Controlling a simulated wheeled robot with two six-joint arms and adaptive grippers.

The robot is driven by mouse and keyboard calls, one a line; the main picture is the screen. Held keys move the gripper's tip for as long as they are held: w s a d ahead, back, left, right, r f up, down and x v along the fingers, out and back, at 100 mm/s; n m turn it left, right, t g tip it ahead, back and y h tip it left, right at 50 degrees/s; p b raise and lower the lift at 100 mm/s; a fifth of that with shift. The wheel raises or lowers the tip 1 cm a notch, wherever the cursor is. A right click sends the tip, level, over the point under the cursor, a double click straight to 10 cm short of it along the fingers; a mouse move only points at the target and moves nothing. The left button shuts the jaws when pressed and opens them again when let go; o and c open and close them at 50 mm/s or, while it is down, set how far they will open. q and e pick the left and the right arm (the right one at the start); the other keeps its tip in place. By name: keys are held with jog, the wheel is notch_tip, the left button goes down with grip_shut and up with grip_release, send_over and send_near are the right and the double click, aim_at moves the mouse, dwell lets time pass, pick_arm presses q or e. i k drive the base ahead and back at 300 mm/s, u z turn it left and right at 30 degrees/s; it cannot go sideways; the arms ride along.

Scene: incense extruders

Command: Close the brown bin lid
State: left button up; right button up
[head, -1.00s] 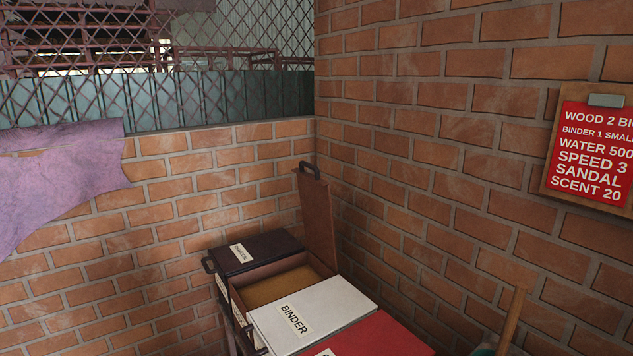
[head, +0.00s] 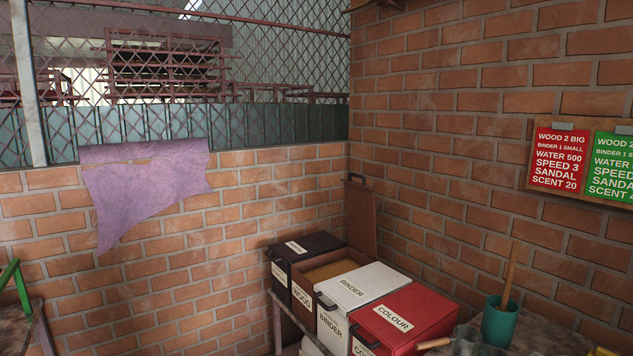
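The brown bin (head: 303,295), labelled WOOD on its front, stands in a row of bins in the corner between two brick walls. Its brown lid (head: 361,219) stands upright at the back of the bin, near the right wall, with a dark handle at its top edge. The bin's mouth is open and a tan fill (head: 328,270) shows inside. Neither of my grippers shows in the head view.
A shut dark bin (head: 318,244) stands left of the brown bin. A shut white BINDER bin (head: 364,285) and a red COLOUR bin (head: 411,312) stand to its right. A teal pot (head: 499,325) with a wooden handle and metal cups (head: 465,341) are farther right.

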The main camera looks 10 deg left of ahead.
aim_at(359, 198)
jog(key=u, duration=0.45)
jog(key=i, duration=1.5)
jog(key=u, duration=1.35)
